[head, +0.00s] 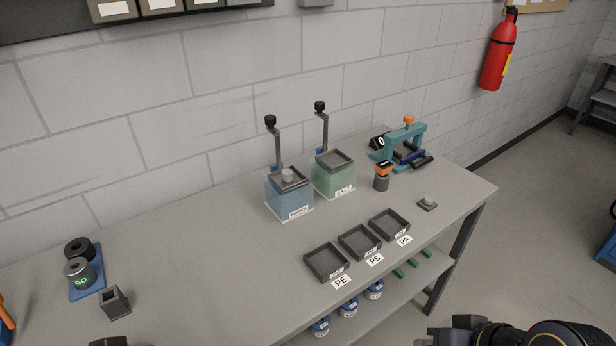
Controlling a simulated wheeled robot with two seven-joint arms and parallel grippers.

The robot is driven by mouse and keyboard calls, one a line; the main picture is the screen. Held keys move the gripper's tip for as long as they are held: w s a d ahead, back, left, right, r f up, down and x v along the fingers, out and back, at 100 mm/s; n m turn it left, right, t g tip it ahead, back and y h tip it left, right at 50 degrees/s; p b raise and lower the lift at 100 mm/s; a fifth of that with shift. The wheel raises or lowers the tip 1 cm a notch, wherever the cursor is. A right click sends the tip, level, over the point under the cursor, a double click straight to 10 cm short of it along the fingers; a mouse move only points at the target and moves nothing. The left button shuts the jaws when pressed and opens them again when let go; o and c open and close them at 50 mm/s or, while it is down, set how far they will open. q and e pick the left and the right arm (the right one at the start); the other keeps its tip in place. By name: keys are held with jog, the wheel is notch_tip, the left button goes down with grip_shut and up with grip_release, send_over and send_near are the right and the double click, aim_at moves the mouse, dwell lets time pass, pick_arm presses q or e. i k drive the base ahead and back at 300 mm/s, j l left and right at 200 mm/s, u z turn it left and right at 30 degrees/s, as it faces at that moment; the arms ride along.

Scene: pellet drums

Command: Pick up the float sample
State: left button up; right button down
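No thing here carries a readable label "float sample". A small pale cylinder (287,174) sits in the dark tray on top of the blue water tank (289,199). Another small grey piece with a pale knob (428,202) lies on a dark square at the right end of the bench. The green salt tank (334,178) stands beside the water tank, with an open dark top that looks empty. Part of my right arm shows at the bottom right corner, but I see no gripper fingers.
Three dark trays, PE (326,262), PS (360,242) and PA (389,224), line the bench's front edge and look empty. A teal frame device (404,143) and an orange-topped grey cylinder (382,177) stand behind. A blue GO stand (86,287) is left. The bench (200,270) is clear mid-left.

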aim_at(287, 175)
jog(key=i+l+u, duration=0.3)
jog(key=u, duration=0.15)
jog(key=i+l+u, duration=0.2)
jog(key=l+u, duration=0.3)
